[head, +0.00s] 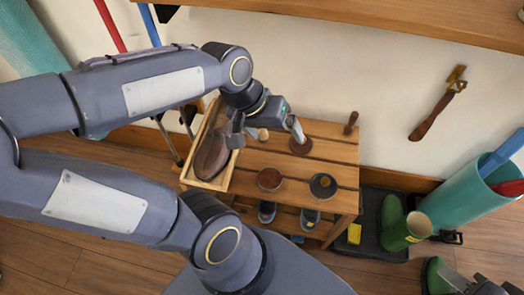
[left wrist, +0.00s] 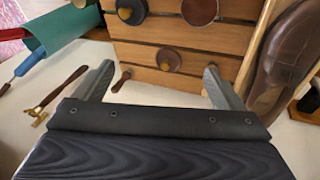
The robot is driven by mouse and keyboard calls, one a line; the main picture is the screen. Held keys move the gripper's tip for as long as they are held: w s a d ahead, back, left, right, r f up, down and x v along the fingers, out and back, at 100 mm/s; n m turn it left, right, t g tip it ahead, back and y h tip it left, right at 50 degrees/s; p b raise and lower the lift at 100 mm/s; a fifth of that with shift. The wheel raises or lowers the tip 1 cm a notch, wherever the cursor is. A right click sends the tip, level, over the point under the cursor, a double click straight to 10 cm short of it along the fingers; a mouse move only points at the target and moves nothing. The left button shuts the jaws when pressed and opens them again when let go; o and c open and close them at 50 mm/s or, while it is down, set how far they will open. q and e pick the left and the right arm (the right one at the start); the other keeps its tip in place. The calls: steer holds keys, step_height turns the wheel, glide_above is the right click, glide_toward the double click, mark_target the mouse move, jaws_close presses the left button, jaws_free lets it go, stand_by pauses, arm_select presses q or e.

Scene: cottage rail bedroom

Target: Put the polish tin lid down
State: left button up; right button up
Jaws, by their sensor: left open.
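A round brown disc (head: 301,146) lies flat on the slatted wooden bench (head: 343,152), near the wall; it also shows in the left wrist view (left wrist: 168,59). A reddish-brown round piece (head: 270,179) and a dark round tin (head: 322,186) with a tan centre lie nearer the bench's front. I cannot tell for certain which is the polish tin lid. My left gripper (head: 267,134) is open and empty above the back of the bench, its fingers apart, with the brown disc just beyond them. My right gripper (head: 480,284) is partly visible at the bottom right, away from the bench.
A wooden tray (head: 223,181) with a brown shoe (head: 212,154) sits at the bench's left. A wooden handle (head: 350,122) stands at its back right. Shoes rest below. Green boots (head: 402,225) and a teal bin (head: 470,195) stand right. A wooden shelf (head: 400,18) overhangs the back.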

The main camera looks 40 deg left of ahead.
arm_select(q)
steer(key=s+d+m+t, duration=0.1)
steer(key=s+m+t, duration=0.1)
steer(key=s, duration=0.4)
steer(key=shift+s+d+r+h, duration=0.25)
steer(key=shift+d+h, duration=0.05)
steer(key=shift+d, duration=0.1)
